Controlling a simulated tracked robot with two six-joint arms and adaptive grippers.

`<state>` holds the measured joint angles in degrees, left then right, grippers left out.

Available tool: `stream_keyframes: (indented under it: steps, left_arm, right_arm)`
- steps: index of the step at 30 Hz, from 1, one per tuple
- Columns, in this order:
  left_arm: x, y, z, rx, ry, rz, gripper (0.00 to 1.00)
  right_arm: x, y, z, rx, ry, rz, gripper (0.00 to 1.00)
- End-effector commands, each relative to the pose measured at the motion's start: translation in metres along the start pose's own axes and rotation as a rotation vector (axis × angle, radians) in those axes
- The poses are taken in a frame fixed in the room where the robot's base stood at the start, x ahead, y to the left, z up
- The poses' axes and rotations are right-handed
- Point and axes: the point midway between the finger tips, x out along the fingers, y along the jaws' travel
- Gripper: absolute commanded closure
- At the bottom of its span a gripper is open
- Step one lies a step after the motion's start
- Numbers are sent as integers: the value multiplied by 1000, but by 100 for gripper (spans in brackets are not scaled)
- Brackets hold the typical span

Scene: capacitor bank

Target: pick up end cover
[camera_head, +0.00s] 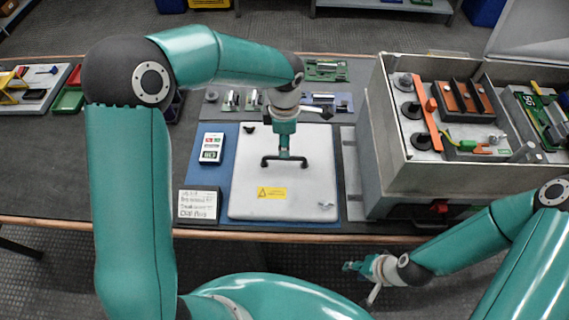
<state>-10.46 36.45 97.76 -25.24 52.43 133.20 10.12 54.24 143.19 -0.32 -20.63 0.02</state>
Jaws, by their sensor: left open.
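The end cover (310,185) is a light grey-white square plate with a yellow warning label, lying flat on a blue mat (212,178) at the middle of the table. A dark bar handle (298,157) stands on its upper middle. My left gripper (284,153) points down at the middle of the handle and is open. It hides part of the handle, and I cannot tell whether its fingers touch it. My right gripper (352,267) is in front of the table edge, away from the cover. Its fingers are too small to judge.
A grey open cabinet (393,180) with capacitor parts stands right of the cover. A handheld meter (211,148) and a written card (198,204) lie on the left. Trays of small parts (240,101) lie behind. The table's left middle is clear.

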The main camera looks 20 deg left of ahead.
Motion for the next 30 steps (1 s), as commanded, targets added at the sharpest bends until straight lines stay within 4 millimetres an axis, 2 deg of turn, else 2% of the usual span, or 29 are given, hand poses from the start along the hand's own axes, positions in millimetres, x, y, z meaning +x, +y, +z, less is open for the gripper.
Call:
stream_keyframes:
  steps: [3, 10, 18, 27, 30]
  left_arm:
    - [12, -1, 0, -1, 0, -2, 58]
    - [26, -3, 0, 1, 1, -2, 58]
    - [62, -7, 0, 1, 1, -3, 58]
    - [68, -7, 0, -1, -1, 0, 58]
    - [68, -7, 0, 0, -1, 0, 74]
  right_arm:
    - [-1, 0, 0, 0, 0, 0, 60]
    - [-5, -2, 0, 0, 0, 0, 60]
    - [-13, -5, 0, 0, 0, 0, 60]
    - [-13, -5, 0, 0, 0, 0, 60]
    - [-13, -4, 0, 0, 0, 0, 60]
